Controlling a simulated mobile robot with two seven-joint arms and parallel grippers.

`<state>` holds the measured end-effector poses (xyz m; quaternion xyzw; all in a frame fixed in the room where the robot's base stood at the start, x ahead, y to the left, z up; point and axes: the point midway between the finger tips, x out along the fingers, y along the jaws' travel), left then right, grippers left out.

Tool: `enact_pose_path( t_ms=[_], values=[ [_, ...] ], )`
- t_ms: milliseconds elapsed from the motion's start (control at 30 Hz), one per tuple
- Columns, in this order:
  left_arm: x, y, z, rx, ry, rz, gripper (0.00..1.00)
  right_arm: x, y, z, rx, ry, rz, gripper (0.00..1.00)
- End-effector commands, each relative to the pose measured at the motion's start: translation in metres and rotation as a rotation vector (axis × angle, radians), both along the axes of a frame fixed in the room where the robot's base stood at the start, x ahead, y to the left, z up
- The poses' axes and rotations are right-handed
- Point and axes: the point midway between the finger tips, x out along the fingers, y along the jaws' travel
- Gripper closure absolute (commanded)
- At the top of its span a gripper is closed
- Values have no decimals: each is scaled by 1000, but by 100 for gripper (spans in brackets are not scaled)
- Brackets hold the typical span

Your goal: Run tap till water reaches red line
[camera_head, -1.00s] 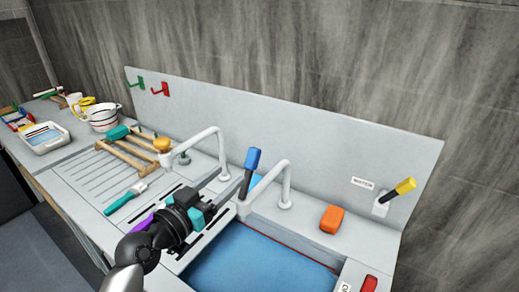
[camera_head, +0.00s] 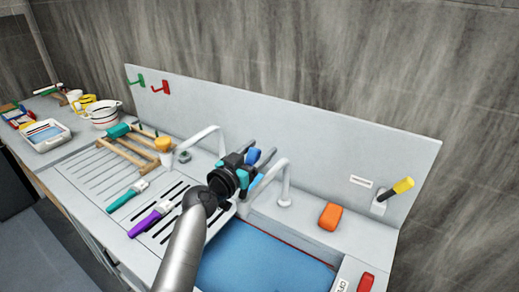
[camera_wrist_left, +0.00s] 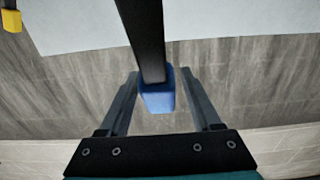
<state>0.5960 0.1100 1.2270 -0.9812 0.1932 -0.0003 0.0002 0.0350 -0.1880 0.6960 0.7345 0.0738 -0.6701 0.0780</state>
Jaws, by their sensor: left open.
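The tap's lever has a blue tip (camera_head: 253,155) and a dark stem, and stands behind the sink basin. My left gripper (camera_head: 263,157) is at the blue tip. In the left wrist view the blue tip (camera_wrist_left: 158,98) lies between the two open fingers (camera_wrist_left: 163,108), with a gap on each side. The white spout (camera_head: 285,180) arches just right of the gripper. Blue water (camera_head: 255,262) fills the basin to a level I cannot judge exactly. A red line (camera_head: 290,246) shows along the basin's back wall, above the water. My right gripper is out of view.
An orange block (camera_head: 330,216) sits on the ledge right of the spout. A yellow-tipped lever (camera_head: 402,186) stands at the right. Purple (camera_head: 150,219) and teal (camera_head: 128,195) brushes lie on the left drainboard. A second white spout (camera_head: 205,138) rises left of the gripper.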

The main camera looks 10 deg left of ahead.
Motion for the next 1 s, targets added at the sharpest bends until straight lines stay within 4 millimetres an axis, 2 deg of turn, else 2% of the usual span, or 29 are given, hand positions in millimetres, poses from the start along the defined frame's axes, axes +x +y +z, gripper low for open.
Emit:
enact_pose_path(
  t_ms=[367,900,967,1000],
  values=[
    [4,-2,0,-1,0,0,35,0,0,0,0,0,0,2],
    [4,-2,0,0,1,0,94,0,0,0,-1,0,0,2],
    [4,-2,0,0,1,0,100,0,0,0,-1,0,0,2],
    [4,-2,0,0,1,0,100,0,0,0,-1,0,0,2]
  ],
)
